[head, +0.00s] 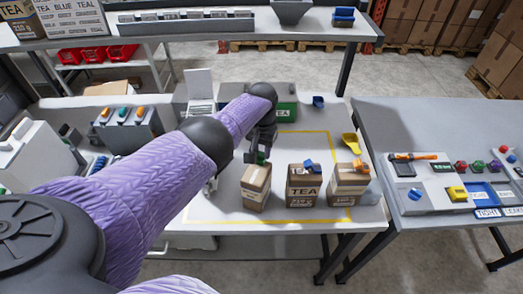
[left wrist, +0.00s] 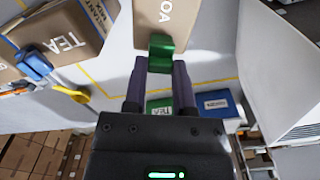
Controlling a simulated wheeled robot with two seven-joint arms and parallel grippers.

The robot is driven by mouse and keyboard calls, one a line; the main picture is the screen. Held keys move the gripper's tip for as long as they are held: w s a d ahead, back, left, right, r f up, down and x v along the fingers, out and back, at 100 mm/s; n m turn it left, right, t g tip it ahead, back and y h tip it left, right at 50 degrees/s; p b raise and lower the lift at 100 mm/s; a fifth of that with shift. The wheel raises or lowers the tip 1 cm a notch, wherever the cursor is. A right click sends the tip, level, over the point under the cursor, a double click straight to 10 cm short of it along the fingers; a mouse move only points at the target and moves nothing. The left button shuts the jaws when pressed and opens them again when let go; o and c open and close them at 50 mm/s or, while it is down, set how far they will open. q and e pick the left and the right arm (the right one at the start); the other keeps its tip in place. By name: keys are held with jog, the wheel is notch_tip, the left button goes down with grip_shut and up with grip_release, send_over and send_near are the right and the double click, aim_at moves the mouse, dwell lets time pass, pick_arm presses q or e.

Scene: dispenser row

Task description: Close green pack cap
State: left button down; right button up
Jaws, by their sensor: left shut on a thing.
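The green pack is a brown bag (head: 256,190) at the left of a row of packs on the white table. Its green cap (head: 263,158) is at the top of the bag, partly hidden by my gripper. I cannot tell whether the cap is fully down.
A tea pack (head: 303,189) with a blue cap (head: 311,166) and a pack (head: 348,183) with an orange-and-blue top stand to the right. A yellow scoop (head: 350,143) lies behind them. A green bin (head: 286,112) stands at the back. The right table (head: 430,120) holds small items.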

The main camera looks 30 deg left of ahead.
aim_at(262, 153)
pick_arm(q)
jog(key=shift+s+f, duration=0.1)
jog(key=shift+c, duration=2)
grip_release()
notch_tip(262, 153, up, 10)
jog(key=p, duration=0.5)
jog(key=shift+p, duration=0.4)
